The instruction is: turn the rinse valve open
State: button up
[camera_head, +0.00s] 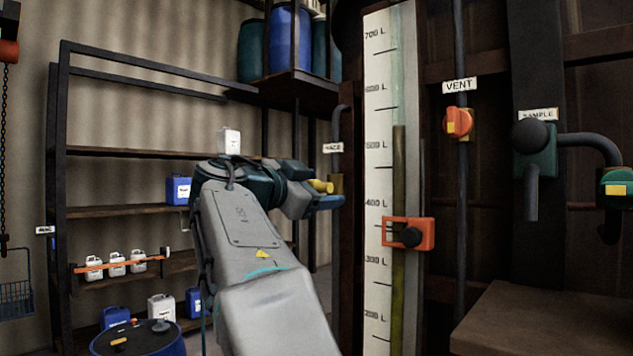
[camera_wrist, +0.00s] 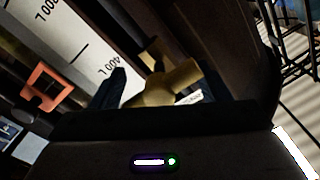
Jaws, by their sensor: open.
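A yellow, brass-like valve handle (camera_head: 321,186) sits left of the tall level scale, below a small white label (camera_head: 333,148) that I cannot read for certain. I cannot confirm from it that this is the rinse valve. My gripper (camera_head: 318,194) is at the handle, with its dark fingers open. In the wrist view the yellow valve (camera_wrist: 168,85) lies between the open fingertips of my gripper (camera_wrist: 165,88), its bar slanting up to the right. I cannot tell whether the fingers touch it. The far side of the valve is hidden.
The level scale (camera_head: 377,120) with an orange clamp (camera_head: 409,234) stands right of the gripper. An orange VENT valve (camera_head: 457,122) and a SAMPLE tap (camera_head: 535,150) are further right. Shelving (camera_head: 120,152) with jugs stands left, and a blue drum (camera_head: 150,343) below.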

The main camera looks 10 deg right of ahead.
grip_shut()
dwell(0.5)
jog(key=n+b, duration=0.3)
jog(key=n, duration=0.1)
jog(key=shift+f+n, duration=0.1)
jog(key=shift+n, duration=0.3)
jog(key=n+b, duration=0.1)
jog(key=n, duration=0.4)
jog(key=c, duration=1.3)
grip_release()
jog(key=n, duration=0.4)
jog(key=shift+n, duration=0.4)
jog(key=o, duration=0.4)
jog(key=shift+n, duration=1.7)
